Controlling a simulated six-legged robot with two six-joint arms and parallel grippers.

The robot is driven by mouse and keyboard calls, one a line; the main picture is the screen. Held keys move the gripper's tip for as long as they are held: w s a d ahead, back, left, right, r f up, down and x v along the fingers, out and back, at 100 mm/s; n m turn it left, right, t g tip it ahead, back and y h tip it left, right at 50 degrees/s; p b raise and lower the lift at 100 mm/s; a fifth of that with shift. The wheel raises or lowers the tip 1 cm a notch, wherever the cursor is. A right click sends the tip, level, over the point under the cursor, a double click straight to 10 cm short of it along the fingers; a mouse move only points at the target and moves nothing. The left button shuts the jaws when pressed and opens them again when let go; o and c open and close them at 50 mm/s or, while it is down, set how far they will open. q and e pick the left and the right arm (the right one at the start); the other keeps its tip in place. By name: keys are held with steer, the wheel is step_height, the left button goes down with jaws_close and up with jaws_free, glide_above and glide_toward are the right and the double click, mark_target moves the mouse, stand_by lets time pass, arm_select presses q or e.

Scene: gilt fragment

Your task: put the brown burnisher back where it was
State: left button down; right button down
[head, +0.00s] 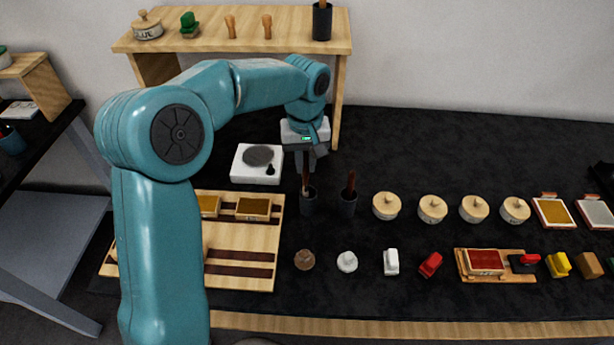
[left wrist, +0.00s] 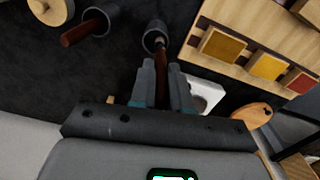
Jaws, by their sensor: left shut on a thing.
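My left gripper (head: 306,168) is shut on the brown burnisher (head: 306,181), which stands roughly upright beneath its fingers. The burnisher's lower end is at the mouth of the left dark cup (head: 308,204); I cannot tell how deep it sits. In the left wrist view the brown handle (left wrist: 162,66) shows between the fingers (left wrist: 163,84), with the cup (left wrist: 155,34) just beyond. A second dark cup (head: 348,205) stands to the right and holds another brown-handled tool (head: 351,183). My right gripper is not in view.
A white hotplate (head: 257,164) stands behind and left of the cup. A wooden board (head: 240,277) with coloured pads lies to the left. Several lidded pots (head: 386,206) stand right; small stoppers (head: 304,260) stand in front. A wooden shelf (head: 280,40) is behind.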

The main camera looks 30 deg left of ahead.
mark_target(308, 178)
arm_select(q)
steer(key=f, duration=0.3)
steer(key=w+f, duration=0.1)
steer(key=shift+d+f, duration=0.15)
steer(key=shift+f, duration=0.25)
steer(key=shift+s+f, duration=0.3)
steer(key=shift+f, duration=0.1)
steer(key=shift+w+d+f, duration=0.1)
steer(key=shift+w+f, duration=0.1)
steer(key=shift+w, duration=0.1)
steer(key=c, duration=1.1)
jaws_free()
steer(key=shift+s, duration=0.2)
steer(key=shift+w, duration=0.1)
step_height(308, 178, up, 12)
steer(key=shift+r, duration=0.2)
